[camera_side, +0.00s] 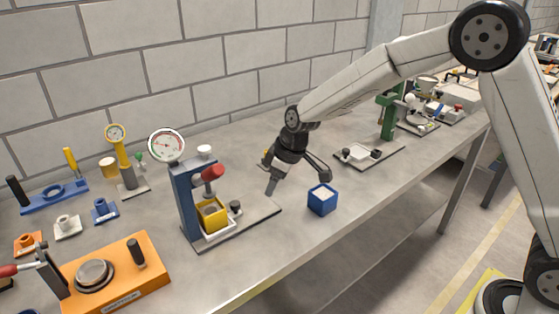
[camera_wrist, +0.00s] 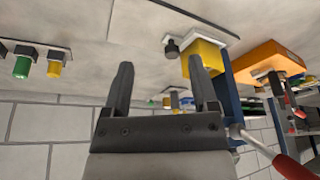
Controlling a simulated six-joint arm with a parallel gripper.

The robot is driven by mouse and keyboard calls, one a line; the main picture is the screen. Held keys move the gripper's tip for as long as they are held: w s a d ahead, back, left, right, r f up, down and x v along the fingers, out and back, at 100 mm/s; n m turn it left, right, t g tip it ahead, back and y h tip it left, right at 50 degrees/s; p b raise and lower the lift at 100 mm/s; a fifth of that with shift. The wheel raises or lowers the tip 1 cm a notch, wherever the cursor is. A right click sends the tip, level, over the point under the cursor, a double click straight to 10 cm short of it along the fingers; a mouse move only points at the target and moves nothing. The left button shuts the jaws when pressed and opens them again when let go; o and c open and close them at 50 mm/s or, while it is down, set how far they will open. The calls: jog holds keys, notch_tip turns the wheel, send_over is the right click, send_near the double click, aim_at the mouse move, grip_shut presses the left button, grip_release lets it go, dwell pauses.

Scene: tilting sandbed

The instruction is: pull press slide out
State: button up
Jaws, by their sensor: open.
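The press has a blue column (camera_side: 186,200) with a round gauge (camera_side: 166,146) on top and a red-ended lever (camera_side: 213,172). Its white slide (camera_side: 220,234) sits low in front of the column and carries a yellow block (camera_side: 212,213). A black knob (camera_side: 235,207) stands at the slide's right end.
A blue box with a white top (camera_side: 322,202) stands near the table's front edge, close to my gripper. An orange fixture (camera_side: 120,277) is at front left. A green-column press (camera_side: 387,118) stands farther right. Some bare table lies between the blue box and that press.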

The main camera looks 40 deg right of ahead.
aim_at(236, 203)
jog(key=w+a+n+y, duration=0.1)
jog(key=w+a+n, duration=0.1)
jog(key=w+a, duration=0.2)
jog(key=shift+w+a+f, duration=0.25)
jog(key=shift+w+f, duration=0.2)
jog(key=shift+w, duration=0.3)
jog(key=shift+f, duration=0.1)
jog(key=shift+x, duration=3.75)
grip_shut()
